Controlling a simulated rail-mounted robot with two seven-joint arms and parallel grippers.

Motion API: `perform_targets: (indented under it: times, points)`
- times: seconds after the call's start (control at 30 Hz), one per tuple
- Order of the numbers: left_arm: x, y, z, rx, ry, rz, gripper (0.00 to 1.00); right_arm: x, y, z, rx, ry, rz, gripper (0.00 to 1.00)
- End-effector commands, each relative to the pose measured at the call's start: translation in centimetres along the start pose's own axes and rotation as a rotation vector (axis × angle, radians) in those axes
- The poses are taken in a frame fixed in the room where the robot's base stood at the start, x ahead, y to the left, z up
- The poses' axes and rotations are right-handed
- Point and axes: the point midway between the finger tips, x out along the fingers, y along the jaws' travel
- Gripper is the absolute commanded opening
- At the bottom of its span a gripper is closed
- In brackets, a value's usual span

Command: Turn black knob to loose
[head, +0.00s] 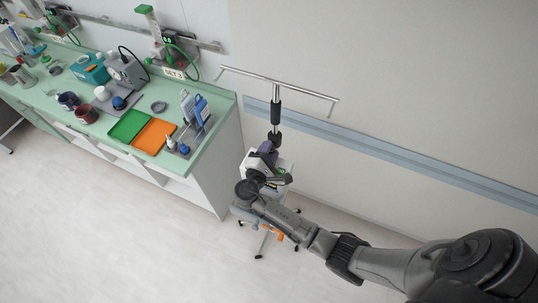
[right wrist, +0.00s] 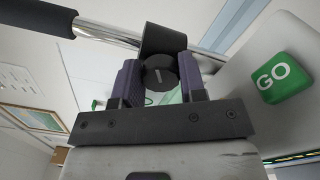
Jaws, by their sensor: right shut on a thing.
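The black knob (right wrist: 160,76) with a pale line on its face sits on a black clamp collar (right wrist: 163,40) around a metal pole (right wrist: 110,33). My right gripper (right wrist: 160,84) has its two dark purple fingers on either side of the knob, shut on it. In the head view my right gripper (head: 267,154) is at the stand's pole (head: 275,92), just below a black sleeve, and the knob is hidden there. My left gripper is not in view.
A white box with a green GO button (right wrist: 277,83) is close on the right in the wrist view. A green counter (head: 222,104) with trays and devices stands left of the pole. The wall with a blue rail (head: 400,159) is behind. The floor at front left is clear.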

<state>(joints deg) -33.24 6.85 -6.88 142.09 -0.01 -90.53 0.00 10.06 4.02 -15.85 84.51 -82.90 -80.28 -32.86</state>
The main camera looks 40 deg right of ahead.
Motion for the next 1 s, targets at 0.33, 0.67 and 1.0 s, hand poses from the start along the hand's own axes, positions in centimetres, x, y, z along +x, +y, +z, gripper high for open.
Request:
perform_targets:
  times: [0.33, 0.67, 1.0]
  points:
    - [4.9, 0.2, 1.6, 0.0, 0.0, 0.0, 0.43, 0.0, -0.7, -0.3, 0.333, -0.002, 0.0, 0.14]
    - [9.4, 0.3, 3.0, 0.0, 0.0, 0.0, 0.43, 0.0, -0.8, -0.4, 0.642, -0.002, 0.0, 0.14]
    - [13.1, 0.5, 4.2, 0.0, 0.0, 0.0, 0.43, 0.0, -0.7, -0.4, 0.896, -0.001, 0.001, 0.14]
